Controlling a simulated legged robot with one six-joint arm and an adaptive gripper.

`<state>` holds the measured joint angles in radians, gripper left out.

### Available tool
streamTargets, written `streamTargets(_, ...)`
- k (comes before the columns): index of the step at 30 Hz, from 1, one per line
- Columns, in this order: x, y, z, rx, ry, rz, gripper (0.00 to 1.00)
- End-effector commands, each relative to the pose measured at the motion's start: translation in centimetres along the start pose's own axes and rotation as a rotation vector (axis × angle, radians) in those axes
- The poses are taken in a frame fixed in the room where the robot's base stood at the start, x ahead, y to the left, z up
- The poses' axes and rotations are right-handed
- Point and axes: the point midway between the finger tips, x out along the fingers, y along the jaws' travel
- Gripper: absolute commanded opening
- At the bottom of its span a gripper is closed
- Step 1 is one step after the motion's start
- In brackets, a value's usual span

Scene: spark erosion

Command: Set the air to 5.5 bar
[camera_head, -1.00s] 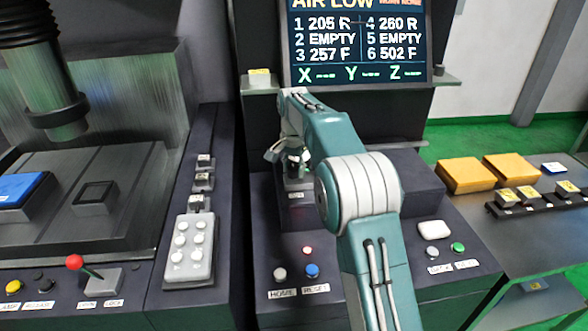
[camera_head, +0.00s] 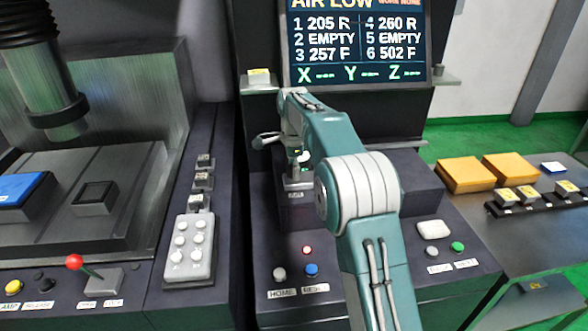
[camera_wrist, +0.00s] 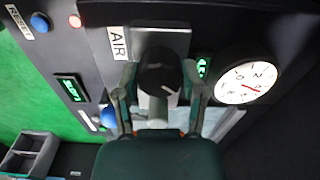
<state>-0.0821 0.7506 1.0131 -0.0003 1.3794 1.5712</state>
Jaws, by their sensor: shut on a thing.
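The black air knob (camera_wrist: 158,62) shows in the wrist view, on a grey block beside the AIR label (camera_wrist: 118,43). My gripper (camera_wrist: 158,88) has one finger on each side of the knob and is shut on it. A pale line marks the knob's face. The round white pressure gauge (camera_wrist: 247,82) is right of the knob; its red needle shows, but the scale is too small to read surely. In the head view my gripper (camera_head: 296,158) is over the AIR block (camera_head: 298,188), and the knob is mostly hidden. The screen (camera_head: 358,45) reads AIR LOW.
Home and reset buttons (camera_head: 295,271) are in front of the AIR block. A keypad (camera_head: 188,247) and a red-knobbed lever (camera_head: 75,262) are left. Yellow blocks (camera_head: 466,175) lie on the right bench.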

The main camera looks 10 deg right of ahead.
Motion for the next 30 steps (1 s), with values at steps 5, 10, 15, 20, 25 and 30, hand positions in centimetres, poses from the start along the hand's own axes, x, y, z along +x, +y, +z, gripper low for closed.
streamTargets(5, 0.32, -0.02, 0.23, 0.037, -0.003, 0.003, 0.06)
streamTargets(10, 0.30, -0.03, 0.23, 0.048, -0.003, 0.002, 0.06)
streamTargets(15, 0.28, -0.05, 0.23, 0.048, -0.003, 0.001, 0.06)
streamTargets(20, 0.27, -0.06, 0.23, 0.048, -0.003, 0.001, 0.62)
streamTargets(25, 0.13, -0.02, 0.15, 0.048, -0.002, -0.001, 0.88)
streamTargets(30, 0.02, 0.02, 0.09, 0.049, -0.001, -0.001, 0.88)
